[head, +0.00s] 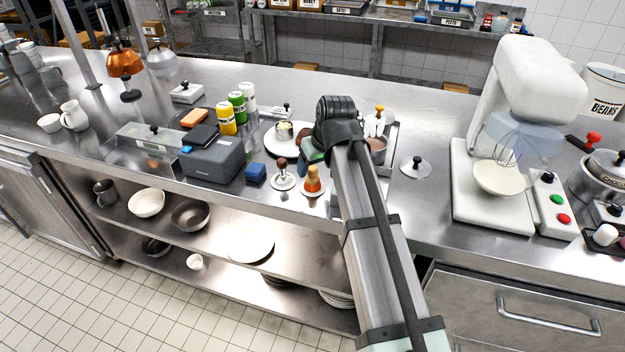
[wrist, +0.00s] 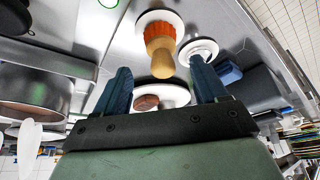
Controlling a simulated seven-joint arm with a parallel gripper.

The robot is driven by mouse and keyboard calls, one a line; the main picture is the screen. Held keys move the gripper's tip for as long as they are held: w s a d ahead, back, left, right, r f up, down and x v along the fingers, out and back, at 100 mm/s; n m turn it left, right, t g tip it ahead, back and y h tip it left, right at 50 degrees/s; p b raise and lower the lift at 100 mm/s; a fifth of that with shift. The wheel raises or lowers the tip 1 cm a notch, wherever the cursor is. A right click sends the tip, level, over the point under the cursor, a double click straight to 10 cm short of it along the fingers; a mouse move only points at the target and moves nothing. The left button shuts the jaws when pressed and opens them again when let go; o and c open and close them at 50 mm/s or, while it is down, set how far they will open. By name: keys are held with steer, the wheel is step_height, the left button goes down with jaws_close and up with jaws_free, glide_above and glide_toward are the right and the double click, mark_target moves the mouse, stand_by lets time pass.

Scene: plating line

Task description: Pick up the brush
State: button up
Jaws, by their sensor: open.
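The brush (head: 313,181) has an orange bristle head and a light wooden handle. It stands bristles down on a small white dish (head: 302,191) near the counter's front edge. In the wrist view the brush (wrist: 160,55) has its handle towards me, between my two blue fingers in the picture. My gripper (wrist: 162,70) is open, with the fingers apart and nothing held. In the head view my gripper (head: 311,152) is just behind the brush; its fingers are mostly hidden by my arm.
A dark-knobbed tool (head: 282,172) on a white disc stands close left of the brush, with a blue block (head: 256,172) beyond it. A grey box (head: 212,160) is further left. A white plate (head: 272,140) lies behind. A pot (head: 377,152) is to the right.

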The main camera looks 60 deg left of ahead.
mark_target(313, 168)
steer(key=shift+s+x, duration=0.2)
steer(key=shift+x, duration=2.4)
steer(key=shift+a+r, duration=0.1)
steer(key=shift+a, duration=0.05)
steer(key=c, duration=1.1)
steer(key=shift+c, duration=0.2)
steer(key=shift+r, duration=5)
